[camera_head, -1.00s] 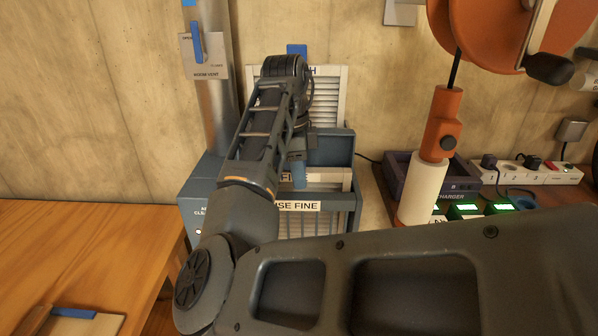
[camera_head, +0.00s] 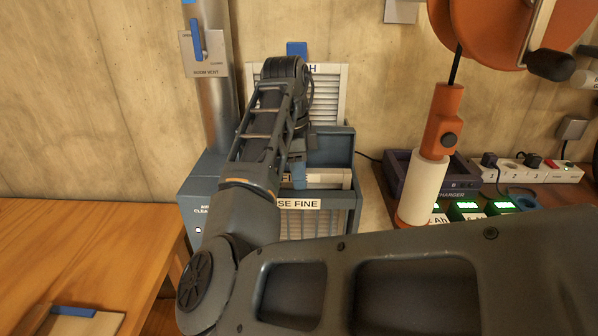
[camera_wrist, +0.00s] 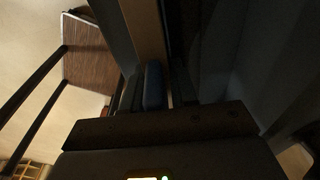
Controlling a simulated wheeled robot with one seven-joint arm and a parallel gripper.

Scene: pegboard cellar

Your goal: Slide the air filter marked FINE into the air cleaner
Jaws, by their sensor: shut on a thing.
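The air cleaner (camera_head: 205,190) is a blue-grey box against the wall, with a front label reading in part "SE FINE". A pale-framed filter (camera_head: 330,179) with a blue tab (camera_head: 298,182) sits low in its open top, behind the front label. Its own label is mostly hidden by my arm. My gripper (camera_head: 298,165) is above it, shut on the blue tab, which shows between the fingers in the wrist view (camera_wrist: 153,85). How deep the filter sits is hidden. A second, louvred filter (camera_head: 327,90), its label ending in "H", stands upright behind the cleaner.
A metal pipe with a vent switch (camera_head: 205,55) rises at the cleaner's left. A charger (camera_head: 440,175), a power strip (camera_head: 530,172) and an orange reel (camera_head: 500,30) are to the right. A wooden table (camera_head: 80,245) with a blue-edged item lies left.

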